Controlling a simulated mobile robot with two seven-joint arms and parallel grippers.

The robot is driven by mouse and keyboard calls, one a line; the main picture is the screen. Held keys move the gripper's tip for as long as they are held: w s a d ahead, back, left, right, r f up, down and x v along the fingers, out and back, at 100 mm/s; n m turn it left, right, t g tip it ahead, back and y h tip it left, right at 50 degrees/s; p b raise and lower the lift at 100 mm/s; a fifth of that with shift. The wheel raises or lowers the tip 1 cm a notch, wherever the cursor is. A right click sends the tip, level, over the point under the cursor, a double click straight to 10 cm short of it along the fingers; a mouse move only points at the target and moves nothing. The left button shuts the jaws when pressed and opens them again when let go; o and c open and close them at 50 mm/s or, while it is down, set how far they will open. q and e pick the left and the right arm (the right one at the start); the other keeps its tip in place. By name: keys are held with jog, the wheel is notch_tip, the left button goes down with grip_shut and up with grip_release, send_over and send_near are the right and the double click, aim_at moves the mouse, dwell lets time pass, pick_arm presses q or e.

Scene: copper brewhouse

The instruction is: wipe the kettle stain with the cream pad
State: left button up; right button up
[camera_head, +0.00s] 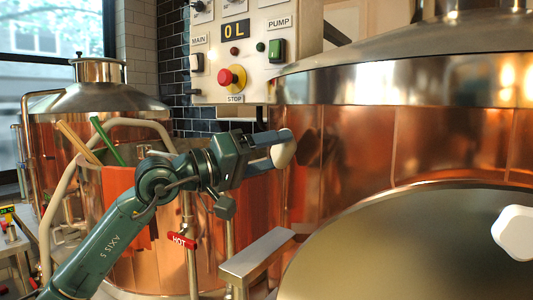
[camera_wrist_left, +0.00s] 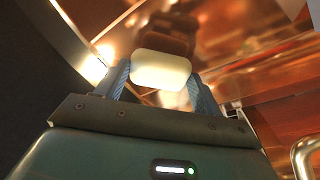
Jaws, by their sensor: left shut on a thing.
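The cream pad (camera_head: 284,150) is held between the fingertips of my left gripper (camera_head: 272,147), just left of the large copper kettle's wall (camera_head: 350,140). In the left wrist view the pad (camera_wrist_left: 161,69) sits between the two blue-grey fingers of the gripper (camera_wrist_left: 160,85). A darker brown patch, seemingly the stain (camera_head: 309,146), shows on the kettle wall just right of the pad. It also shows beyond the pad in the wrist view (camera_wrist_left: 168,40), partly hidden by it. I cannot tell whether the pad touches the wall. My right gripper is not in view.
A control panel (camera_head: 225,50) with a red stop button hangs behind the arm. A smaller copper vessel (camera_head: 100,110) stands at the left. A red HOT valve handle (camera_head: 183,241) and a metal bracket (camera_head: 255,257) lie below the gripper. A round metal door (camera_head: 410,250) fills the lower right.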

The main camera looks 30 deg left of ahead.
pick_arm(q)
jog(key=shift+w+a+r, duration=0.25)
jog(key=shift+w+r, duration=0.1)
jog(key=shift+s+d+f+b, duration=0.35)
jog(key=shift+s+d+f, duration=0.05)
jog(key=shift+f, duration=0.15)
jog(key=shift+w+a+r+p, duration=0.3)
jog(key=shift+a+r, duration=0.05)
jog(key=shift+r, duration=0.15)
jog(key=shift+w+a+r+p, duration=0.3)
jog(key=shift+r, duration=0.15)
